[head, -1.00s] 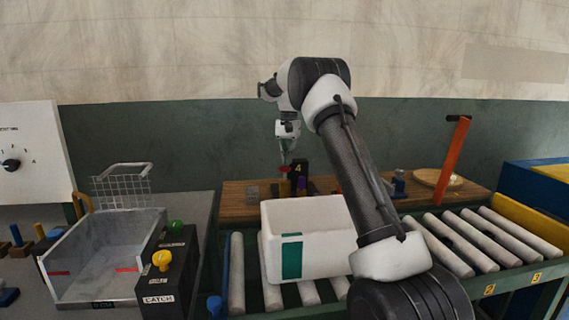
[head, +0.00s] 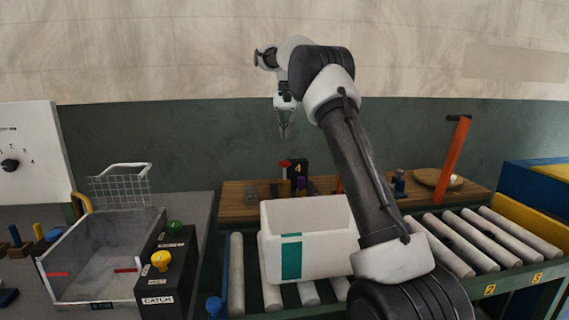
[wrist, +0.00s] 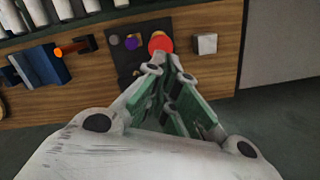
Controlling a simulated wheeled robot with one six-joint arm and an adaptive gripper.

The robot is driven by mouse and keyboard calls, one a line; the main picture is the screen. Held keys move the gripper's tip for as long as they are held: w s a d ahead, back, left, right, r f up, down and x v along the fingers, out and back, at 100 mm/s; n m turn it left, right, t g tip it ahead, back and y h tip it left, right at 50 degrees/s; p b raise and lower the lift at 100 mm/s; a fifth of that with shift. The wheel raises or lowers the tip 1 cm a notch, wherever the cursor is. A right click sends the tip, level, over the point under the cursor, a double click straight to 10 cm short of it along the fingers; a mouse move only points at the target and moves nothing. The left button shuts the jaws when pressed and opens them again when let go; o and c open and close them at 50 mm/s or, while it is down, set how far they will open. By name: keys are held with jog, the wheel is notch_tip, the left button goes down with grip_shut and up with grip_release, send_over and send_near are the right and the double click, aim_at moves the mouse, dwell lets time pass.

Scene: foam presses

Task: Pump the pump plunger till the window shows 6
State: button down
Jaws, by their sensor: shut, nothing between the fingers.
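The pump plunger (head: 285,163) has a red top and stands on the wooden bench behind the white bin. Its red head also shows in the wrist view (wrist: 160,42), just past my fingertips. A black block with the window (head: 298,169) stands right of the plunger and reads 4. My gripper (head: 286,137) is shut and empty, pointing down above the plunger with a clear gap. In the wrist view my gripper's green-padded fingers (wrist: 166,68) come together near the red head.
A white bin (head: 325,240) with a green stripe stands on the roller conveyor in front of the bench. A purple knob (head: 301,183) is beside the plunger. An orange lever (head: 455,145) rises at the right. A clear tray (head: 100,262) and a yellow knob (head: 161,259) are at the left.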

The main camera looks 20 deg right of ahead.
jog(key=f+n, duration=0.1)
jog(key=f, duration=0.1)
jog(key=f+n, duration=0.1)
jog(key=f, duration=0.1)
jog(key=s+f, duration=0.1)
jog(key=f, duration=0.1)
jog(key=shift+f+n, duration=0.1)
jog(key=shift+n, duration=0.3)
jog(key=s+a+n+t, duration=0.1)
jog(key=s+a+n, duration=0.1)
jog(key=s, duration=1.2)
jog(key=s+a+r+n+t, duration=0.1)
jog(key=s+a+n, duration=0.1)
jog(key=s, duration=1.3)
jog(key=shift+r+n+h, duration=0.15)
jog(key=shift+n+h, duration=0.25)
jog(key=s+a+t, duration=0.1)
jog(key=s+t, duration=0.2)
jog(key=s, duration=1.1)
jog(key=shift+s+a+r+n, duration=0.15)
jog(key=shift+a+r+n, duration=0.15)
jog(key=shift+n, duration=0.1)
